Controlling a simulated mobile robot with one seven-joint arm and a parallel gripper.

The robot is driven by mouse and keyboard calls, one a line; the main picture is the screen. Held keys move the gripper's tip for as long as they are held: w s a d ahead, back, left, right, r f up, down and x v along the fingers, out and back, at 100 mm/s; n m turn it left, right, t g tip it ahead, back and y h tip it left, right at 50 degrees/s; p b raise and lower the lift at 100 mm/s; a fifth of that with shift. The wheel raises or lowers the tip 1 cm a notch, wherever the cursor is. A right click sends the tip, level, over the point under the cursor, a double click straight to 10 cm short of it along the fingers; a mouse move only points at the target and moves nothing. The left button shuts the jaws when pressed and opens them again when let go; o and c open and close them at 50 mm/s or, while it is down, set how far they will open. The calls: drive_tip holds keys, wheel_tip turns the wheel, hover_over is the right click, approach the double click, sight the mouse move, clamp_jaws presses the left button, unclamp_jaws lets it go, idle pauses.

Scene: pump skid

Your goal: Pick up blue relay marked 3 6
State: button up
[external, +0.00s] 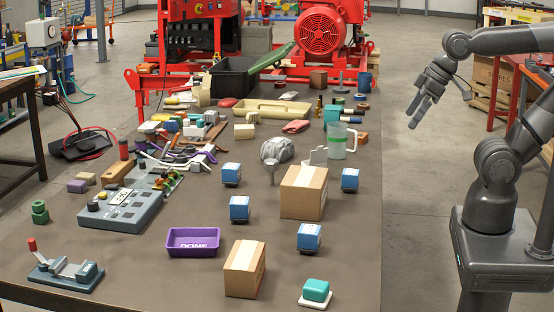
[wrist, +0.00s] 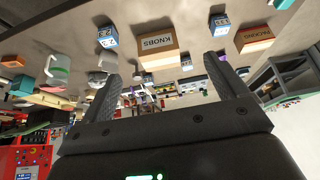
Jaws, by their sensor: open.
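Several blue relays with dark bases stand on the table in the external view: one left of centre (external: 231,174), one below it (external: 240,208), one at the right (external: 350,179) and one nearer the front (external: 309,237). I cannot read their marks there, so I cannot tell which is 3 6. The tilted wrist view shows a blue relay at upper left (wrist: 107,37) and another at upper centre (wrist: 220,25); their white marks are too small to read surely. My gripper (external: 418,112) is open and empty, off the table's right side; its spread fingers show in the wrist view (wrist: 160,78).
Two cardboard boxes (external: 304,192) (external: 245,269) stand among the relays. A purple tray (external: 193,242), a grey control panel (external: 128,204), a clear jug (external: 338,141) and a teal block on a white base (external: 316,291) are nearby. Bare table lies between them.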

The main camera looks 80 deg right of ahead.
drive_tip(key=c, duration=0.4)
drive_tip(key=w+d+r, duration=0.2)
drive_tip(key=w+r, duration=0.1)
drive_tip(key=w, duration=1.2)
drive_tip(key=g, duration=0.1)
hover_over(234, 166)
drive_tip(key=s, duration=0.3)
wheel_tip(234, 166, down, 20)
drive_tip(key=x, duration=0.5)
drive_tip(key=shift+d, duration=0.25)
drive_tip(key=shift+s+a+x, duration=0.1)
drive_tip(key=shift+x, duration=1.4)
drive_tip(key=shift+s+a+x, duration=0.1)
drive_tip(key=shift+x, duration=1.45)
